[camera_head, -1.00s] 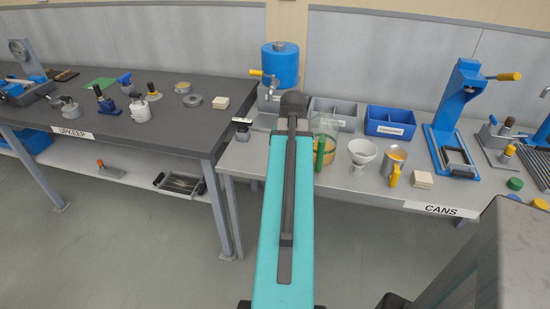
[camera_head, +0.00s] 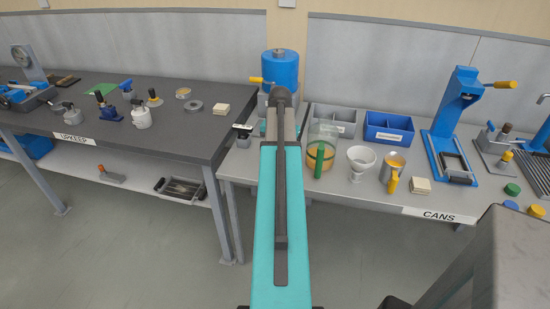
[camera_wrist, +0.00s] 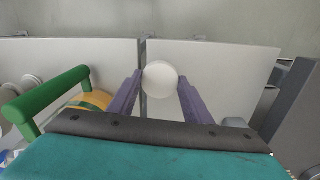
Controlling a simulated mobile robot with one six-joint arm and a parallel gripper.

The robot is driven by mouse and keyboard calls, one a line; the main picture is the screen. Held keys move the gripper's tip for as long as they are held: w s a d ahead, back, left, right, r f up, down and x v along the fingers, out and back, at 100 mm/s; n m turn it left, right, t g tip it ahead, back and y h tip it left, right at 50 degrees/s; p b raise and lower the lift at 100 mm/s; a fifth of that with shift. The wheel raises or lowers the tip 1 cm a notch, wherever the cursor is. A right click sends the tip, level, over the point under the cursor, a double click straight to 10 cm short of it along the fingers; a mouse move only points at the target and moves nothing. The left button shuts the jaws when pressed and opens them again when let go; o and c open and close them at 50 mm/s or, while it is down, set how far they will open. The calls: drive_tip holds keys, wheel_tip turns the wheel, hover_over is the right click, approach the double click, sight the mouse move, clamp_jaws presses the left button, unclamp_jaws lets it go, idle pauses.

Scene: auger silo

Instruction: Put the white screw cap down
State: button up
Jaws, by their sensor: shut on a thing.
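The white screw cap (camera_wrist: 160,78) is a round, pale disc in the wrist view. It sits between the tips of the two purple fingers of my gripper (camera_wrist: 158,88), which is shut on it. The cap is over a light grey surface with a dark gap running across it; I cannot tell how high above it is.
A jug with a green handle (camera_head: 319,158) stands close to the right of my arm; its green handle (camera_wrist: 45,100) shows left in the wrist view. A white funnel (camera_head: 361,160), a mug with a yellow handle (camera_head: 393,171) and a blue tank (camera_head: 280,70) are on the bench.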

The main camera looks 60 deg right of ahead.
drive_tip(key=shift+w+d+f+p, duration=0.15)
drive_tip(key=shift+w+d+p, duration=0.1)
drive_tip(key=shift+w+d, duration=0.7)
drive_tip(key=shift+w+d+f+p, duration=0.1)
drive_tip(key=shift+w+d+p, duration=0.15)
drive_tip(key=shift+w+d, duration=0.6)
drive_tip(key=shift+w+a, duration=0.15)
drive_tip(key=shift+f+p, duration=0.55)
drive_tip(key=shift+f, duration=1.2)
drive_tip(key=shift+f, duration=0.15)
drive_tip(key=o, duration=1.3)
drive_tip(key=shift+c, duration=0.2)
drive_tip(key=shift+r+b, duration=0.95)
drive_tip(key=shift+r, duration=5.2)
